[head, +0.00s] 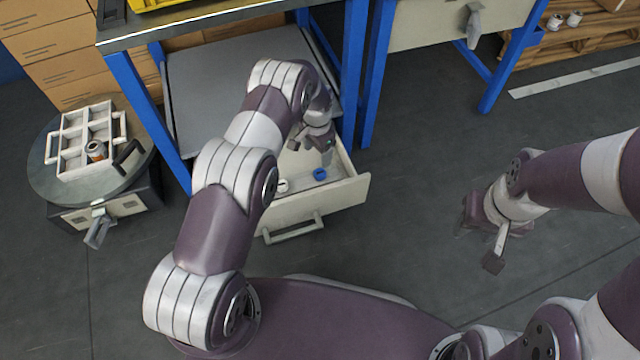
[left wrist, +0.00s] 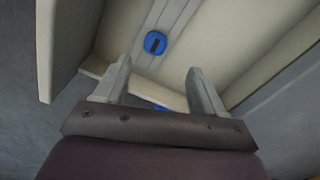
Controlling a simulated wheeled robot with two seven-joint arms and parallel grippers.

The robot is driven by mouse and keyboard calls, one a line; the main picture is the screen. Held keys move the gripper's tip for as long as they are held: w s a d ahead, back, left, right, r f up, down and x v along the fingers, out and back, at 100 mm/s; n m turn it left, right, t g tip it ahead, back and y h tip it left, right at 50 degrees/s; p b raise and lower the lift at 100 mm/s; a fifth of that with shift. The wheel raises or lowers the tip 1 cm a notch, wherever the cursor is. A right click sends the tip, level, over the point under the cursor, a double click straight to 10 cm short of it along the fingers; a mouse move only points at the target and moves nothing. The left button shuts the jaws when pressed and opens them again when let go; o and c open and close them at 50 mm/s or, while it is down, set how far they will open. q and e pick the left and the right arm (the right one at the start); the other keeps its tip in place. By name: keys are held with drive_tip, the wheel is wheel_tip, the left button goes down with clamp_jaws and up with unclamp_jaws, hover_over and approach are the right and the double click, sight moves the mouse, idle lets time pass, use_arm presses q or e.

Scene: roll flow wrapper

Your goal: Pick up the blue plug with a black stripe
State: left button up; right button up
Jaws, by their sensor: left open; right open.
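The blue plug with a black stripe (left wrist: 155,43) lies in the open drawer, on a grey strip of the drawer floor, in the left wrist view. A blue piece also shows in the drawer in the head view (head: 319,174); its stripe cannot be made out there. My left gripper (left wrist: 160,68) is open and empty, and the striped plug appears beyond its fingertips. In the head view my left gripper (head: 312,150) is over the drawer. A second blue piece (left wrist: 160,107) is mostly hidden behind the gripper body. My right gripper (head: 481,243) is open and empty, over the floor.
The drawer (head: 345,191) is pulled out under a blue-legged workbench (head: 356,75), its walls close around my left gripper. A small white part (head: 282,186) lies in it. A white divided tray (head: 72,162) stands on a round table (head: 45,185) at left.

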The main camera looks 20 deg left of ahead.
use_arm(q)
drive_tip(key=b, duration=0.2)
hover_over(320, 172)
drive_tip(key=f, duration=0.4)
drive_tip(key=shift+a+f, duration=0.1)
drive_tip(key=shift+a, duration=0.25)
drive_tip(key=f+b, duration=0.2)
drive_tip(key=f, duration=0.1)
drive_tip(key=f+b, duration=0.1)
drive_tip(key=shift+d+f+b, duration=0.2)
drive_tip(key=shift+d+b, duration=0.2)
drive_tip(key=shift+f, duration=0.35)
drive_tip(key=shift+r, duration=0.2)
drive_tip(key=c, duration=1.1)
use_arm(e)
wheel_tip(320, 172, down, 7)
